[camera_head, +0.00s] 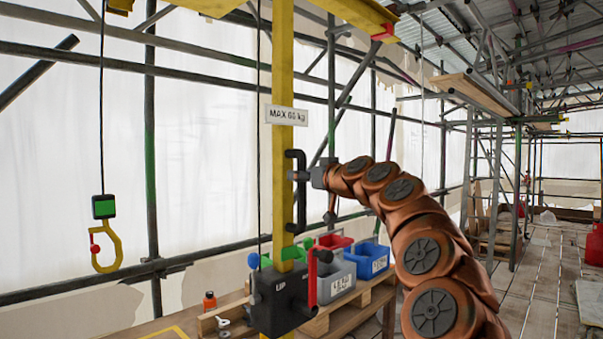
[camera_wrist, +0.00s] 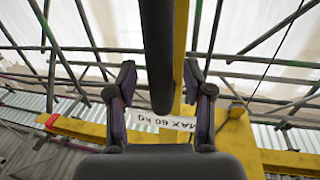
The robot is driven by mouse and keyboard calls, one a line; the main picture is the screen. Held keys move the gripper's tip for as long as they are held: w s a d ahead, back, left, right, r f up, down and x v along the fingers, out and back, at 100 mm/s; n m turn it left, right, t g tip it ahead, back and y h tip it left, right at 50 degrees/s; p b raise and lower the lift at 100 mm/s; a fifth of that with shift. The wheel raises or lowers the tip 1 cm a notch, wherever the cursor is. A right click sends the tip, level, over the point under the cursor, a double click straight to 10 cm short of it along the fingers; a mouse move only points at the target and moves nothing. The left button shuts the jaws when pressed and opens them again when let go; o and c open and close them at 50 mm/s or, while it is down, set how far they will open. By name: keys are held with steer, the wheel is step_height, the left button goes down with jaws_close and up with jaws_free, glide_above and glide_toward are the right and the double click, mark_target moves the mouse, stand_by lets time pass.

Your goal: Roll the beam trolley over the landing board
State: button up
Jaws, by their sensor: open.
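My gripper (camera_head: 300,176) is at the black bar handle (camera_head: 301,205) on the yellow post (camera_head: 283,100). In the wrist view my gripper (camera_wrist: 160,85) is open, with the dark bar (camera_wrist: 157,40) between its two fingers. I cannot tell whether they touch it. The yellow overhead beam (camera_head: 345,12) runs across the top and has a red end block (camera_head: 384,33). A small yellow part (camera_head: 120,5), perhaps the beam trolley, shows at the top left edge. From there a cable carries a yellow hook (camera_head: 105,250) under a green-and-black block (camera_head: 104,207). A yellow-marked board (camera_head: 165,333), perhaps the landing board, is partly cut off below.
A black winch box (camera_head: 280,300) marked UP, with a red lever (camera_head: 311,280), sits low on the post. Grey (camera_head: 335,278) and blue (camera_head: 368,260) bins stand on a wooden pallet behind it. Scaffold poles surround the area.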

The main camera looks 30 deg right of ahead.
steer(key=shift+w+a+f, duration=0.1)
steer(key=shift+w, duration=0.5)
jaws_close()
stand_by(0.3)
